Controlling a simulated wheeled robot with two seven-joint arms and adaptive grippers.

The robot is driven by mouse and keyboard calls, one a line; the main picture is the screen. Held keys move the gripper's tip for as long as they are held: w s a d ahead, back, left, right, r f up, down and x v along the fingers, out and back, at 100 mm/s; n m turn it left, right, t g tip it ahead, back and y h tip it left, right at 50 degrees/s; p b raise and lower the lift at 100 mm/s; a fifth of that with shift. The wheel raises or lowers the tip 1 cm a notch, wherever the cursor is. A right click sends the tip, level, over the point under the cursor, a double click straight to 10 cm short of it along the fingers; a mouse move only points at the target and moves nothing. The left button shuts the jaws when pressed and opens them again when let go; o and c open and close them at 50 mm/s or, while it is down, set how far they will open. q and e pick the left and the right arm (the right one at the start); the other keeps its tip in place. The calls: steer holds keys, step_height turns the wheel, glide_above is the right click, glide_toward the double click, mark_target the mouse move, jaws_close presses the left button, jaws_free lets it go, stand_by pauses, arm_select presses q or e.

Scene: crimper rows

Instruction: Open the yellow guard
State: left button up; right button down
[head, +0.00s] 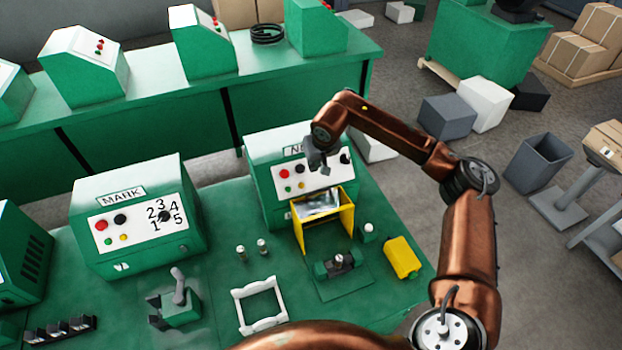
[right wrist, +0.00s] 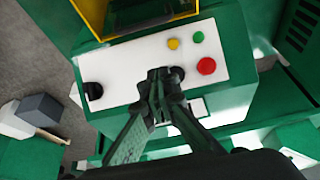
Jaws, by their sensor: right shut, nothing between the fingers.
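The yellow guard (head: 348,218) stands at the front of the right-hand green machine (head: 262,185). It has yellow side walls and a shiny pale panel near its top. Part of it shows at the upper left of the right wrist view (right wrist: 96,16). My right gripper (head: 322,168) is above the guard, in front of the machine's white control panel. It is shut and empty. In the right wrist view its fingertips (right wrist: 162,76) are over that panel, beside a black knob (right wrist: 177,73) and apart from the guard. I cannot tell whether they touch the panel. My left gripper is out of view.
A small green fixture (head: 338,266) sits before the guard, with a yellow box (head: 402,257) to its right. A white frame (head: 260,305), two small metal pegs and a lever unit (head: 178,305) lie further left. The MARK machine (head: 140,215) stands at left.

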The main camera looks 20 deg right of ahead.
steer(key=p, duration=0.1)
glide_above(314, 196)
steer(key=w, duration=0.4)
step_height(314, 196, down, 9)
steer(key=shift+s+d+f, duration=0.1)
steer(key=s+p, duration=0.1)
steer(key=s, duration=0.2)
steer(key=shift+s+p, duration=0.4)
steer(key=shift+s, duration=0.1)
